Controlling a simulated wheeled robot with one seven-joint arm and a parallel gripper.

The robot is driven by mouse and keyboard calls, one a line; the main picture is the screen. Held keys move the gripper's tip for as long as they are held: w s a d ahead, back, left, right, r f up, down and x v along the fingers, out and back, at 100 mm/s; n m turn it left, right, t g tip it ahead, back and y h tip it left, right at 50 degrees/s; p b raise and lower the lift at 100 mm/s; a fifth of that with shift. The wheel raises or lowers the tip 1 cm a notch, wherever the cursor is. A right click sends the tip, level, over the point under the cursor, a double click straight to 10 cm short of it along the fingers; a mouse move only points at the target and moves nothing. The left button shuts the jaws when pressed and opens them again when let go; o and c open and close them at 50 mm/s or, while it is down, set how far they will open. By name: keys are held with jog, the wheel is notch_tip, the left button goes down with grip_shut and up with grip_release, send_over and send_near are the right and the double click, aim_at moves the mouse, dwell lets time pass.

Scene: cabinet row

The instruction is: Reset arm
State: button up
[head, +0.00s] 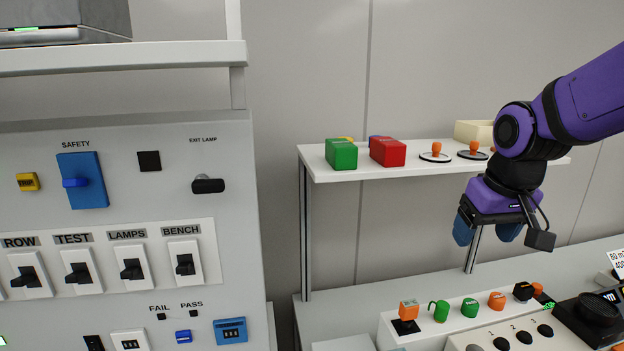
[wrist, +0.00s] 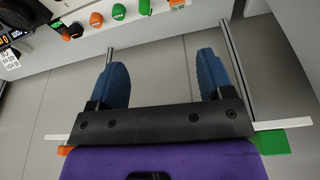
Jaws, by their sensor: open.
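My gripper (head: 489,232) hangs from my purple arm at the right of the head view, in front of the white shelf (head: 420,168). Its two blue fingers point down and stand apart with nothing between them. In the wrist view my gripper (wrist: 168,80) shows both blue fingers spread, with bare grey wall or floor panels between and beyond them. It touches no object that I can see.
A green box (head: 341,154) and a red box (head: 388,152) stand on the shelf. Below my gripper is a bench with several coloured knobs (head: 470,307). A switch panel (head: 120,275) fills the left. The wall gap between panel and shelf is clear.

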jog(key=s+d+r+t, duration=0.1)
jog(key=s+r, duration=0.2)
jog(key=s, duration=0.4)
jog(key=s+d+r+m+t, duration=0.1)
jog(key=s+r, duration=0.2)
jog(key=s, duration=0.5)
jog(key=shift+d, duration=0.15)
